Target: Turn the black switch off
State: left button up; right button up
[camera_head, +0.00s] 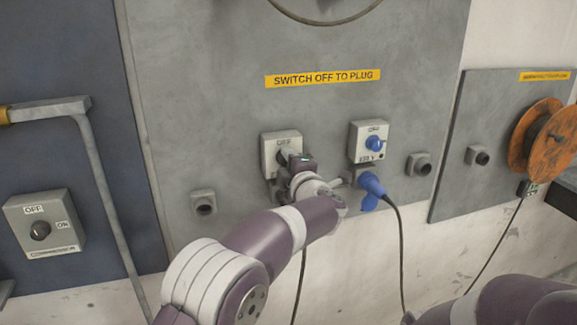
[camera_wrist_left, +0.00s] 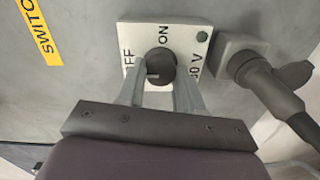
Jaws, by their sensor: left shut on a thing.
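The black switch is a dark round knob (camera_wrist_left: 161,66) on a pale box (camera_head: 270,148); the box also shows in the left wrist view (camera_wrist_left: 190,27). Labels reading ON and partly OFF sit around the knob. My left gripper (camera_head: 290,160) is at the front of this box, and in the left wrist view its two fingers (camera_wrist_left: 160,84) are shut on the knob from either side. Which label the knob points to I cannot tell for certain. Its front is partly hidden in the head view. My right gripper is out of view.
A blue switch box (camera_head: 358,134) and blue plug (camera_head: 371,184) sit just to the right. A black plug with cable (camera_wrist_left: 268,84) is beside the black switch. A compressor switch box (camera_head: 62,238) is far left, an orange cable reel (camera_head: 533,137) far right.

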pick_arm(q)
jog(key=o, duration=1)
jog(key=shift+w, duration=0.1)
jog(key=shift+o, duration=0.2)
jog(key=b+v, duration=0.2)
jog(key=v, duration=1)
jog(key=shift+s+b, duration=0.3)
jog(key=shift+s, duration=0.05)
jog(key=shift+d, duration=0.1)
